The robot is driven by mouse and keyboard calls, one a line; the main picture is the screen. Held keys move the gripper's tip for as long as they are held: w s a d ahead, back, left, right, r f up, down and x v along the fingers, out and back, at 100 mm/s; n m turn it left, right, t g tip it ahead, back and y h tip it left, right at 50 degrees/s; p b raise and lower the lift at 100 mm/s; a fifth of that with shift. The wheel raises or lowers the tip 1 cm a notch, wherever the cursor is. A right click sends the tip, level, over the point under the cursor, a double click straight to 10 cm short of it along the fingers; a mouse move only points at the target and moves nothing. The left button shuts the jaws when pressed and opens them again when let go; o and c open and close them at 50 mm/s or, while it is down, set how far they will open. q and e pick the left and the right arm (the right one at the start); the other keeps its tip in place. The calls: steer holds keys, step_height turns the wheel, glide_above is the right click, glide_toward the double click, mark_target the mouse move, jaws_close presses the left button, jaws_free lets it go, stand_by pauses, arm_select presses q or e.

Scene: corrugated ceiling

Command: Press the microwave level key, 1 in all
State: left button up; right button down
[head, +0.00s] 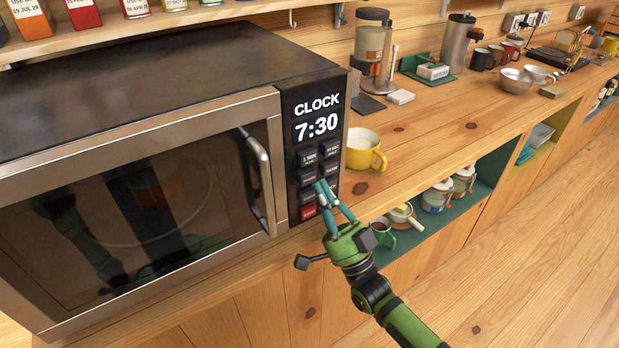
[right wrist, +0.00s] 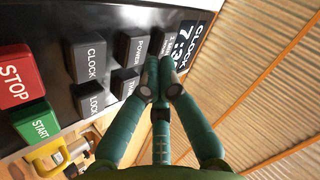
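The microwave (head: 140,90) stands at the left with its door shut and its display reading 7:30. Its black key panel (head: 290,120) has two columns of keys. No key visibly reads "level"; one reads POWER (right wrist: 136,47). The red STOP key (right wrist: 15,72), green START key (right wrist: 38,122) and CLOCK key (right wrist: 88,58) also show. My right gripper (head: 322,184) is at the panel, its fingers brought together and empty. In the right wrist view its tips (right wrist: 160,65) overlap the keys nearest the display, beside POWER. I cannot tell whether they touch. My left gripper is not clearly seen.
A yellow mug (head: 362,150) stands on the wooden counter (head: 430,140) just right of the microwave. The door handle (head: 260,175) sticks out left of the panel. A coffee grinder (head: 372,50) stands farther back. Open shelves with jars (head: 437,195) lie below the counter.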

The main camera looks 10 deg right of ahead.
steer(key=shift+w, duration=0.1)
stand_by(0.7)
steer(key=shift+w+a+b, duration=0.15)
steer(key=shift+w+b, duration=0.15)
steer(key=shift+w, duration=0.05)
steer(key=shift+w+a+b, duration=0.1)
steer(key=shift+w+b, duration=0.2)
stand_by(0.6)
steer(key=shift+s, duration=0.15)
steer(key=shift+s+d+p, duration=0.3)
steer(key=shift+s+p, duration=0.1)
steer(key=shift+s, duration=0.2)
steer(key=s, duration=0.1)
steer(key=s+d+p, duration=0.1)
steer(key=s, duration=0.1)
steer(key=s+p, duration=0.1)
steer(key=shift+s+d, duration=0.35)
